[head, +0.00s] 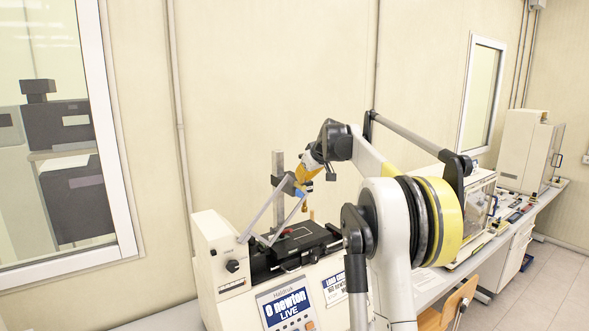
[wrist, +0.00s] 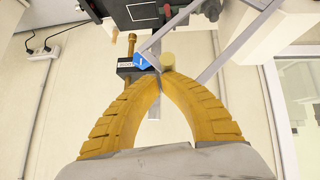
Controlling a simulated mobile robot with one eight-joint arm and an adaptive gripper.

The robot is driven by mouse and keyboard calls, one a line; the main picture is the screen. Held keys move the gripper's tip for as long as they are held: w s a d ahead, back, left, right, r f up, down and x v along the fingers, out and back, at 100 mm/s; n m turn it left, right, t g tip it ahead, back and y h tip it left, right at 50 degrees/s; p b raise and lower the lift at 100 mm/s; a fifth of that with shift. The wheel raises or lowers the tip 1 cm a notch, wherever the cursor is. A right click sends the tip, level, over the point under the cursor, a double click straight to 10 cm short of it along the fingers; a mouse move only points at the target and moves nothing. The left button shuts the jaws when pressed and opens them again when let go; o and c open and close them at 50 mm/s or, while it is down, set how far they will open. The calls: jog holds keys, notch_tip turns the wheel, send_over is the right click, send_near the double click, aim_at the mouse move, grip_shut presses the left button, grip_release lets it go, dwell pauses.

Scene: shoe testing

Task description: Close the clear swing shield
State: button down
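The clear swing shield (head: 262,213) is raised over the machine with the "0 newton" display. Only its grey side bars show clearly, slanting up from the machine; the clear pane is hard to see. One bar also shows in the wrist view (wrist: 240,46). My gripper (head: 303,184) is at the shield's raised upper end. In the wrist view, my yellow fingers (wrist: 162,73) arch together and their tips meet or nearly meet. A pale round knob (wrist: 167,60) is right at the tips. I cannot tell whether the tips hold it or only touch it.
A blue tag (wrist: 143,62) and a brass rod (wrist: 131,48) are close to the fingertips. A grey post (head: 279,165) stands behind the machine's black bed (head: 300,241). A bench with a clear-sided cabinet (head: 480,205) extends right. Wall space above is free.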

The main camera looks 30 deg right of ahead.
jog(key=d+f+m+y+b, duration=0.2)
jog(key=d+f+y, duration=0.1)
jog(key=f, duration=0.7)
jog(key=d+f+m+y+b, duration=0.1)
jog(key=d+f+y+b, duration=0.2)
jog(key=f, duration=0.6)
jog(key=shift+d+f+m+t+y, duration=0.2)
jog(key=shift+f+m+t+y, duration=0.1)
jog(key=shift+f+m+y, duration=0.1)
jog(key=shift+r, duration=0.1)
